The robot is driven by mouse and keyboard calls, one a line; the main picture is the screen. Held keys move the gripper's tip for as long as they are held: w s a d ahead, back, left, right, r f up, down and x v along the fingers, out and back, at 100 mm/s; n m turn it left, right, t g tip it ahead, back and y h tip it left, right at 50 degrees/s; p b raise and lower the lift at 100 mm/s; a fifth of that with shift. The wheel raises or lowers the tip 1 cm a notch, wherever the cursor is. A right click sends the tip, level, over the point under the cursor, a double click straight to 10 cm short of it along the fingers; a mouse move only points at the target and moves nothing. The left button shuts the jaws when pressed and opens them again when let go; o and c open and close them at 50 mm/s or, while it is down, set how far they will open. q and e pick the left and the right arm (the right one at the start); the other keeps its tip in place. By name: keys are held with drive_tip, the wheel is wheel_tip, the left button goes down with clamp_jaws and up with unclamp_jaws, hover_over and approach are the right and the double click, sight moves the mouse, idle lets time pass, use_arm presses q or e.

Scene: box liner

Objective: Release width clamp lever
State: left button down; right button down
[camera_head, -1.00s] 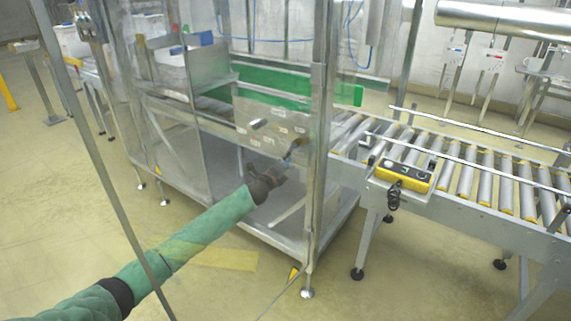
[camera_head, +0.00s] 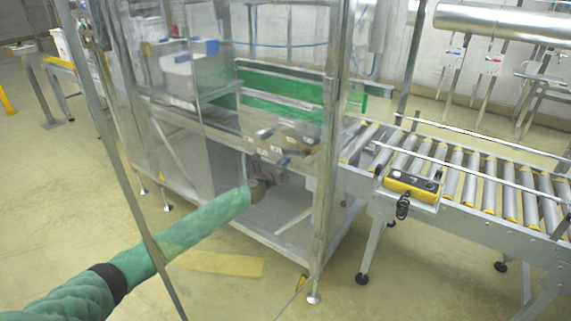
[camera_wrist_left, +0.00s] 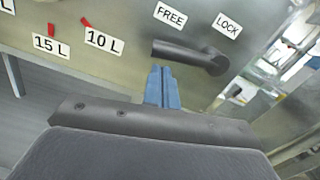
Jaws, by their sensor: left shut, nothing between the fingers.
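The width clamp lever (camera_wrist_left: 190,52) is a dark handle on a metal panel in the left wrist view. Its free end points left, under the FREE label (camera_wrist_left: 170,15); its pivot end lies below the LOCK label (camera_wrist_left: 227,25). My left gripper (camera_wrist_left: 163,72) has its blue fingers shut and empty, with the tips just below the lever's left part; I cannot tell if they touch it. In the head view my left gripper (camera_head: 280,163) is at the panel inside the clear-walled machine, where the lever is too small to make out. My right gripper is not in view.
Red marks and labels 10 L (camera_wrist_left: 103,39) and 15 L (camera_wrist_left: 50,46) are left of the lever. In the head view, a metal frame post (camera_head: 328,170) stands right of my gripper. A roller conveyor (camera_head: 470,180) with a yellow control box (camera_head: 411,186) extends right.

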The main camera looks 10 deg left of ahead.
use_arm(q)
drive_tip(key=shift+r+m, duration=0.2)
drive_tip(key=shift+m, duration=0.1)
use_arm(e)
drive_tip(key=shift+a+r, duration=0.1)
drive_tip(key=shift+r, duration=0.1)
use_arm(q)
drive_tip(key=shift+a, duration=0.1)
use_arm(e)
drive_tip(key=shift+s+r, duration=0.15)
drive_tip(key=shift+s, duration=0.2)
